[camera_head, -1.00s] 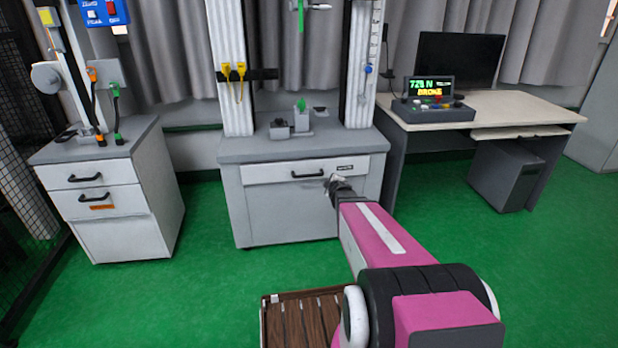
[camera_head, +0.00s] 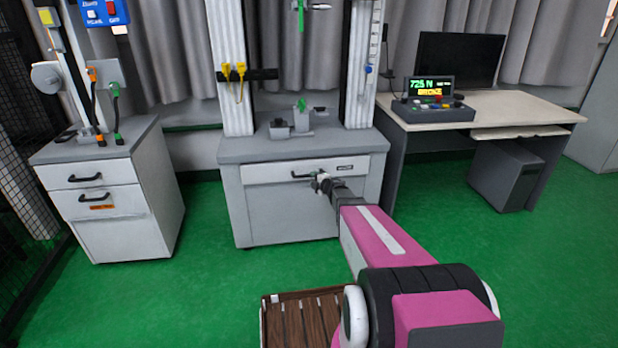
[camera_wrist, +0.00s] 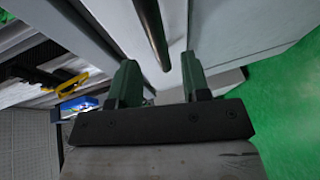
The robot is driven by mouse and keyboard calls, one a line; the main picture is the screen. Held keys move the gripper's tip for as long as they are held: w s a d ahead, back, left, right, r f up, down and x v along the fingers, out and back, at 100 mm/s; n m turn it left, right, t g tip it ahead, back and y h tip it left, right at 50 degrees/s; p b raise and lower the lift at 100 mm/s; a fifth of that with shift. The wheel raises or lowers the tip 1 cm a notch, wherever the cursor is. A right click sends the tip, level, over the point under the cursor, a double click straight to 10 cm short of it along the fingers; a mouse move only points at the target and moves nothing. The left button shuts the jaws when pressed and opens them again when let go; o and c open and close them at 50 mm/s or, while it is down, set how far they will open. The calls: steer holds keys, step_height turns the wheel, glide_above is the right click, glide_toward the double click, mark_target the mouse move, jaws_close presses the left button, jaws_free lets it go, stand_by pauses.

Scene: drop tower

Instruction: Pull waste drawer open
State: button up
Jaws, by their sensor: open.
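The drawer front (camera_head: 265,174) of the middle grey cabinet is shut. It has a black bar handle (camera_head: 299,175) and a small dark label at its right, too small to read; I take it as the waste drawer. My gripper (camera_head: 319,180) is at the right end of this handle and hides part of it. In the wrist view my gripper (camera_wrist: 161,76) has its two green fingers apart. The dark handle bar (camera_wrist: 152,30) runs down toward the gap between them. I cannot tell whether they touch it.
A white drawer cabinet (camera_head: 105,205) stands at the left and a desk (camera_head: 500,110) with a monitor at the right. The tower's columns rise from the grey cabinet top (camera_head: 300,145). The green floor (camera_head: 220,270) before the cabinet is clear.

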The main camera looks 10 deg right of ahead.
mark_target(309, 176)
steer(key=x, duration=0.5)
steer(key=shift+w, duration=0.1)
